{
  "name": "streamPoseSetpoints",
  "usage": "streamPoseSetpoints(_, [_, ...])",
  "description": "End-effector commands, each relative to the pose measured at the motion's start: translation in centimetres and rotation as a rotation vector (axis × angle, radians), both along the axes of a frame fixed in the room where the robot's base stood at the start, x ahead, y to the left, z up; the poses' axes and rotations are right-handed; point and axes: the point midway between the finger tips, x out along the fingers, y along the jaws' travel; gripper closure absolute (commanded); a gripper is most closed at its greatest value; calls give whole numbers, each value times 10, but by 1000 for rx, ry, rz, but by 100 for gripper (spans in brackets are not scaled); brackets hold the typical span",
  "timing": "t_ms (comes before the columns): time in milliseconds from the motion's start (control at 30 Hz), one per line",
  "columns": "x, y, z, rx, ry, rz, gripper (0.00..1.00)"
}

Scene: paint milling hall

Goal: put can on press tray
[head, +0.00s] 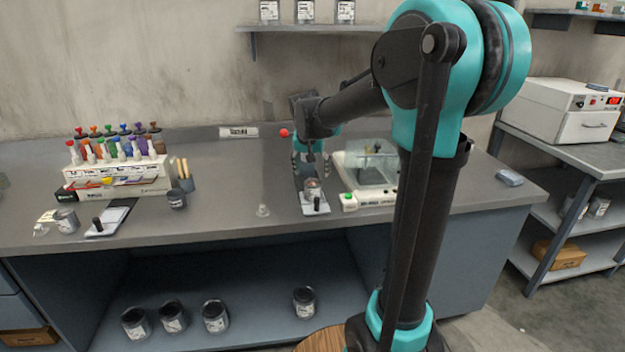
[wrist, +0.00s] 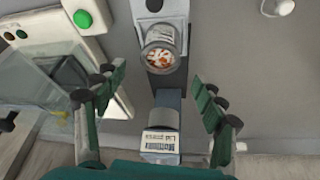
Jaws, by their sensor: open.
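A small can (head: 312,187) with a white label stands upright on the light grey press tray (head: 315,209), behind its black handle. In the wrist view the can (wrist: 160,47) shows from above, with orange and white on top, on the tray (wrist: 165,10). The lid press (wrist: 160,143), with a printed label, is at the lower middle. My gripper (wrist: 165,90) is open and empty. Its fingers are spread left and right, below the can in the picture and apart from it. In the head view my gripper (head: 310,162) is at the press, partly hidden.
A clear-covered machine (head: 368,168) and green button (head: 348,199) stand just right of the press. A rack of coloured bottles (head: 115,165), another can (head: 66,220) and another black-handled plate (head: 110,218) are at left. Bench room lies between. Several dark cans (head: 214,316) stand below.

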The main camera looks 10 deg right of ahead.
Motion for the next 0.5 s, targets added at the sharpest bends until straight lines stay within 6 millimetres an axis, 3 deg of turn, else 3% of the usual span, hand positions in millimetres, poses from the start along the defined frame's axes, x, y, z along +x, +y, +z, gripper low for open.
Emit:
streamPoseSetpoints(233, [-14,5,36,0,0,1,29])
streamPoseSetpoints(500, [-22,4,43,0,1,4,29])
